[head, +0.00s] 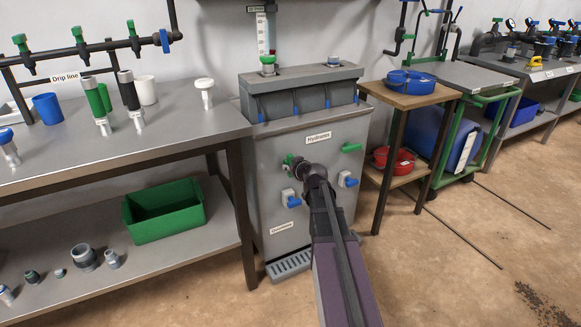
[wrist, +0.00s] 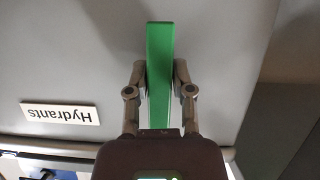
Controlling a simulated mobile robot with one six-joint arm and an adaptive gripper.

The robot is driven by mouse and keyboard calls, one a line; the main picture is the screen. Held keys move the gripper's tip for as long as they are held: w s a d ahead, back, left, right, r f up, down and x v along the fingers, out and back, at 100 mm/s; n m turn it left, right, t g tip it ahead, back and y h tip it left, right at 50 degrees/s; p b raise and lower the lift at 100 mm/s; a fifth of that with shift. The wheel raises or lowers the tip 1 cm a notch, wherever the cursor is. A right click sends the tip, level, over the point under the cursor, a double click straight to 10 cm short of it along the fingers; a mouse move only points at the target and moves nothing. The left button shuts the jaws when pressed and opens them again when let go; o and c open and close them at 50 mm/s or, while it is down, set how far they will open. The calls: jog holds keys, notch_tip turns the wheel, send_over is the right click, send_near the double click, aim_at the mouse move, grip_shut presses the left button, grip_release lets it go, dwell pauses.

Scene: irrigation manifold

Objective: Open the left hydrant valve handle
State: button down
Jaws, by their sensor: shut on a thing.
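The left hydrant valve handle is a green bar. In the wrist view the handle (wrist: 160,65) runs up and down between the two fingers, with its far end beyond the fingertips. My gripper (wrist: 159,75) is shut on it, one finger on each side. In the head view my gripper (head: 298,165) is at the left of the grey hydrant cabinet's front (head: 262,170), and only a small green bit of the left handle (head: 289,158) shows beside it. The valve body behind is mostly hidden.
Two blue-handled taps, left (head: 292,199) and right (head: 348,180), sit below.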

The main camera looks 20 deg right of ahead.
jog(key=c, duration=0.5)
grip_release()
jog(key=shift+m, duration=0.3)
